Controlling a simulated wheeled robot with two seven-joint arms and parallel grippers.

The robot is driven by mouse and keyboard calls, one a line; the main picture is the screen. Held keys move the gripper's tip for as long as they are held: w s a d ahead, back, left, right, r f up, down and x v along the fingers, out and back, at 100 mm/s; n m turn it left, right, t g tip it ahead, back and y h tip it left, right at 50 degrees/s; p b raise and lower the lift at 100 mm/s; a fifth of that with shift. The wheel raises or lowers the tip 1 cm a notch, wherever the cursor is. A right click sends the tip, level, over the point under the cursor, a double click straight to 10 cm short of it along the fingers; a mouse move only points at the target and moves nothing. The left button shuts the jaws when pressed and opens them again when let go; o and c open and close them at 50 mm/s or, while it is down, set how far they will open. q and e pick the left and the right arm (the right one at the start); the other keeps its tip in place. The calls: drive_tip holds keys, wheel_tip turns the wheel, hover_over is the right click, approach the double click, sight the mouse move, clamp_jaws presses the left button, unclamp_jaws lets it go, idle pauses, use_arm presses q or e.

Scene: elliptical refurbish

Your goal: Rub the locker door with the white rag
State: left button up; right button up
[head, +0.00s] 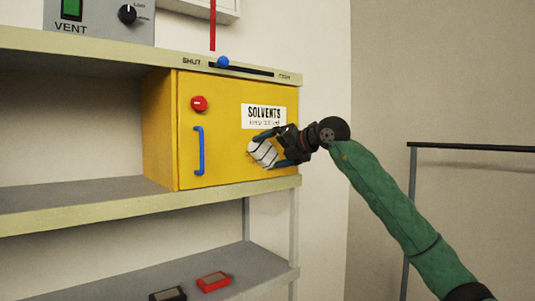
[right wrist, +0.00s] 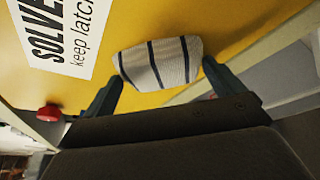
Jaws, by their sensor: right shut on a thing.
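The yellow locker door (head: 225,150) has a blue handle (head: 198,150), a red knob (head: 199,104) and a white "SOLVENTS" label (head: 263,116). My right gripper (head: 268,148) is at the door's right part, just below the label. It is shut on the white rag (head: 260,152), which has dark stripes. In the right wrist view the rag (right wrist: 158,63) sits between the two fingers, against or very close to the yellow door (right wrist: 120,25); I cannot tell if it touches. My left gripper is not in view.
The locker stands on a shelf unit (head: 100,205). Above it is a slider with a blue knob (head: 223,61). A vent box (head: 98,20) stands on top. A red item (head: 213,281) and a dark item (head: 168,294) lie on the lower shelf. A dark rail (head: 470,148) stands at right.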

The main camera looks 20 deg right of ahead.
sight(278, 151)
drive_tip(key=w+d, duration=0.2)
drive_tip(key=d, duration=0.4)
drive_tip(key=shift+w+d, duration=0.15)
drive_tip(key=shift+d, duration=0.15)
idle(0.6)
drive_tip(key=shift+a, duration=0.1)
drive_tip(key=shift+s+a+b, duration=0.25)
drive_tip(key=shift+a, duration=0.5)
drive_tip(key=shift+s+a+b, duration=0.25)
drive_tip(key=shift+a, duration=0.5)
drive_tip(key=shift+s+a+b, duration=0.45)
drive_tip(key=shift+s+a, duration=0.15)
drive_tip(key=shift+a, duration=1.05)
drive_tip(key=shift+s+a+b, duration=0.5)
drive_tip(key=shift+s+a, duration=0.1)
drive_tip(key=shift+a, duration=1)
drive_tip(key=shift+s+a+b, duration=0.45)
drive_tip(key=shift+s+a, duration=0.15)
drive_tip(key=shift+a, duration=1.05)
drive_tip(key=shift+d, duration=0.1)
